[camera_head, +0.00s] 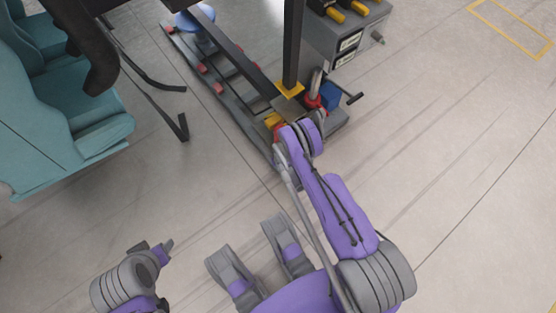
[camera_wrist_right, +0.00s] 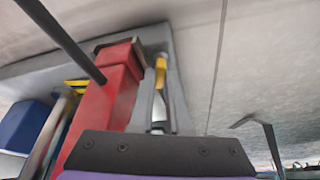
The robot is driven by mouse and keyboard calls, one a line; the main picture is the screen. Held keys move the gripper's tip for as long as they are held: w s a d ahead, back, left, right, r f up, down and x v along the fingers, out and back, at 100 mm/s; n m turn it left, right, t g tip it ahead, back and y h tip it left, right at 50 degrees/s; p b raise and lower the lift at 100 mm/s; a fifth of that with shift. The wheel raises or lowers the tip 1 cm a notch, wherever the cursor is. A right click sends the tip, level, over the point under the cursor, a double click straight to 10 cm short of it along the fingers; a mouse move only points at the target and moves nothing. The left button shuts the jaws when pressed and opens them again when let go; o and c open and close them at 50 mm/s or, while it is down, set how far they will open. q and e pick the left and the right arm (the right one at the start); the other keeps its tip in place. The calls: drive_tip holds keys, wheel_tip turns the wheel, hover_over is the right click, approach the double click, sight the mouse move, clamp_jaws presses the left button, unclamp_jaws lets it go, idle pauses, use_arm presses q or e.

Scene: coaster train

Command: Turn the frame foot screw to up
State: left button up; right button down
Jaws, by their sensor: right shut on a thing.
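In the right wrist view, my right gripper (camera_wrist_right: 158,98) is shut on a small yellow piece (camera_wrist_right: 160,70), which looks like part of the frame foot screw. The piece is beside a red block (camera_wrist_right: 112,95) on a grey base. The fingers and wrist hide most of the screw, so its turn position cannot be told. In the head view, my right arm reaches to the near end of the grey frame (camera_head: 255,131), and its wrist covers the gripper. My left gripper (camera_head: 168,245) is low at the left, away from the frame; its jaw opening is unclear.
Teal seats (camera_head: 65,125) with black bars stand at the left. A dark post with a yellow foot (camera_head: 289,90) rises close to my right wrist. A blue block (camera_head: 331,95) and a grey cabinet (camera_head: 345,40) are beyond. The floor at the right is clear.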

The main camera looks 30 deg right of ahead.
drive_tip(key=c, duration=0.9)
unclamp_jaws()
drive_tip(key=shift+m, duration=0.3)
